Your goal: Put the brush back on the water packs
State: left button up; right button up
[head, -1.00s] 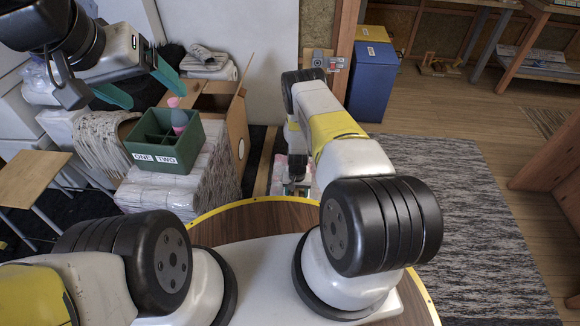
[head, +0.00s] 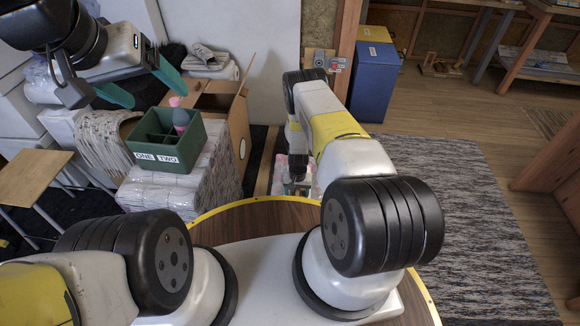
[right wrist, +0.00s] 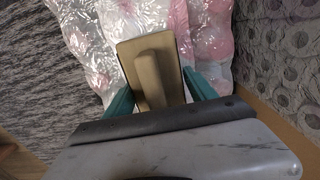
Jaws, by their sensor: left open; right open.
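The brush (right wrist: 152,62), a tan block with a raised grip, shows in the right wrist view. It is over clear-wrapped water packs (right wrist: 208,28) with pink marks; I cannot tell whether it touches them. My right gripper (right wrist: 157,84) is open, with one teal finger on each side of the brush's near part. In the head view, my right arm mostly hides this spot, and only a bit of the packs (head: 279,172) shows. My left gripper (head: 152,88) is open and empty at the upper left, above the green box.
A green divided box (head: 190,150) labelled ONE and TWO stands on white wrapped packs (head: 160,192), with a pink-and-grey item in it. A cardboard box (head: 238,125) is behind. A blue bin (head: 371,88) stands beyond my right arm. The grey rug (head: 470,200) at right is clear.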

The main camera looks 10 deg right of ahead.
jog(key=r, duration=1.2)
jog(key=shift+d+r, duration=0.15)
jog(key=shift+d, duration=0.05)
jog(key=w+a+r+t+y, duration=0.1)
jog(key=w+r, duration=0.1)
jog(key=r, duration=1.1)
jog(key=w+a+r+t, duration=0.1)
jog(key=w+r, duration=0.1)
jog(key=r, duration=1.2)
jog(key=s+r+n+t+y, duration=0.1)
jog(key=s+r, duration=0.2)
jog(key=r, duration=0.6)
jog(key=s+r+n, duration=0.1)
jog(key=s+r, duration=0.3)
jog(key=r, duration=0.5)
jog(key=s+r+n+t, duration=0.1)
jog(key=s+r, duration=0.5)
jog(key=s, duration=0.4)
jog(key=s+r+t, duration=0.2)
jog(key=s+r, duration=0.5)
jog(key=s, duration=0.4)
jog(key=shift+s+a+r+n, duration=0.15)
jog(key=shift+s+n, duration=0.15)
jog(key=shift+n, duration=0.1)
